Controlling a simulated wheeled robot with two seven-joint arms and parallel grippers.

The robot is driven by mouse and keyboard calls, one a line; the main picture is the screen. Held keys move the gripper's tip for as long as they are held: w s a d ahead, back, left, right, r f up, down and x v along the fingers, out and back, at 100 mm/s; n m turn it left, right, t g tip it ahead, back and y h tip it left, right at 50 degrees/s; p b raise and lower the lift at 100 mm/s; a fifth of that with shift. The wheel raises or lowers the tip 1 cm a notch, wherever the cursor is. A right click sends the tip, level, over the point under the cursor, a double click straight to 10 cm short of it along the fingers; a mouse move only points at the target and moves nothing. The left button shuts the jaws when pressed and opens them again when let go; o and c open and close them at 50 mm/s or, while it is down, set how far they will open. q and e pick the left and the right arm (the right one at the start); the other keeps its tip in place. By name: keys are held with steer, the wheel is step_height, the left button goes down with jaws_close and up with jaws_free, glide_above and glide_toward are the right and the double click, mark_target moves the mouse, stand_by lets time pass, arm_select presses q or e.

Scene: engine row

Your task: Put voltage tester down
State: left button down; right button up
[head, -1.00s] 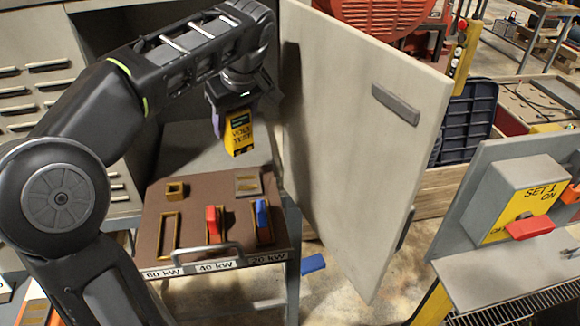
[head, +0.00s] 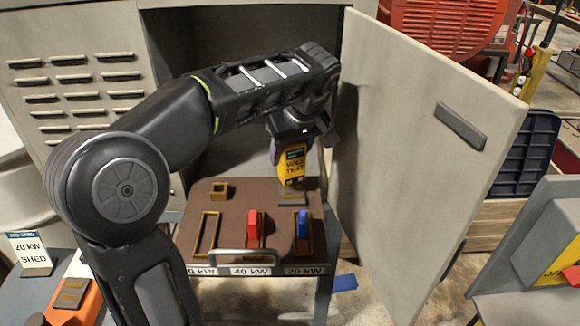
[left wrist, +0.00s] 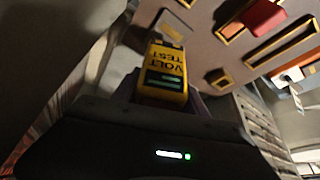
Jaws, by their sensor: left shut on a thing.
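The voltage tester (head: 292,168) is a yellow box with black "VOLT TEST" lettering and a dark top. My left gripper (head: 291,143) is shut on its upper part and holds it roughly upright over the back right of a brown panel (head: 228,228). The tester's lower end is right at a small grey plate (head: 293,199) on the panel; I cannot tell whether they touch. In the left wrist view the tester (left wrist: 166,76) sits between the fingers with the panel beyond it. My right gripper is not in view.
The panel has a red switch (head: 253,224), a blue switch (head: 303,224), an empty slot (head: 208,234) and a front handle (head: 243,257). An open cabinet door (head: 425,150) stands close on the right. A "20 kW SHED" card (head: 31,252) stands at the left.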

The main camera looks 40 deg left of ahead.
mark_target(290, 166)
arm_select(q)
steer(key=shift+f, duration=0.1)
step_height(290, 166, down, 3)
steer(key=shift+p, duration=0.3)
steer(key=shift+f, duration=0.25)
steer(key=shift+f, duration=0.2)
steer(key=c, duration=0.6)
jaws_free()
steer(key=shift+r, duration=0.1)
